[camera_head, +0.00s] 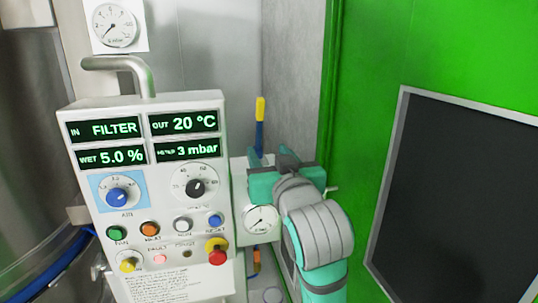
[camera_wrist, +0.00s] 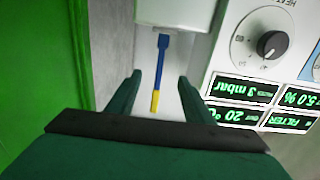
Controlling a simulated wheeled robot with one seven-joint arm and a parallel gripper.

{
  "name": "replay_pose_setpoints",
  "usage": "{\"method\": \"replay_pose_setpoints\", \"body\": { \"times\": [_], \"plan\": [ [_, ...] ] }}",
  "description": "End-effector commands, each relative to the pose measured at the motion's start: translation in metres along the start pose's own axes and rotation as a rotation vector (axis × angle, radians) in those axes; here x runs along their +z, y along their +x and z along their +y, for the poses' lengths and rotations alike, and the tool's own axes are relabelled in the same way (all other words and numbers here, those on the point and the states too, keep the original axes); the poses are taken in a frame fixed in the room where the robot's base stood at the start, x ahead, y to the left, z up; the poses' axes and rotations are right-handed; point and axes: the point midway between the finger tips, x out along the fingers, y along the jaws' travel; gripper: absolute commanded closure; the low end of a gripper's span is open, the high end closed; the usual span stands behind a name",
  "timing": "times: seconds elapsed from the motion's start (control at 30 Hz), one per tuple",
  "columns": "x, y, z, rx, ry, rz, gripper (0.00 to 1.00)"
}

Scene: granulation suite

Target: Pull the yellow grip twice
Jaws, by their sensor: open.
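The yellow grip (camera_head: 260,108) is the tip of an upright blue lever (camera_head: 259,137) that rises beside the control panel. In the wrist view, which appears upside down, the yellow grip (camera_wrist: 155,101) and blue stem (camera_wrist: 161,61) hang from a white housing (camera_wrist: 176,14). My gripper (camera_head: 270,157) is open in front of the lever, lower than the yellow grip in the head view. In the wrist view, the lever shows between the spread fingers of my gripper (camera_wrist: 160,78). Nothing is held. I cannot tell how far the fingers are from the lever.
A control panel (camera_head: 152,190) with displays, knobs and buttons stands close left of my gripper. A small gauge (camera_head: 261,220) sits below it. A second lever with an orange end (camera_head: 256,262) is lower down. A green wall (camera_head: 375,60) with a dark window (camera_head: 460,190) bounds the right.

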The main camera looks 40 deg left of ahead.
Motion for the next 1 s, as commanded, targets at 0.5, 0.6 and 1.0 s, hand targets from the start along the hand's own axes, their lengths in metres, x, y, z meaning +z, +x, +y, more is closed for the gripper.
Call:
{"method": "replay_pose_setpoints", "body": {
  "times": [0.5, 0.6, 1.0],
  "plan": [
    [-0.001, -0.007, 0.001, 0.001, 0.0, 0.003, 0.53],
    [-0.001, -0.018, 0.001, 0.001, -0.001, 0.003, 0.53],
    [-0.001, -0.059, 0.001, 0.002, -0.001, 0.003, 0.53]
  ]
}}
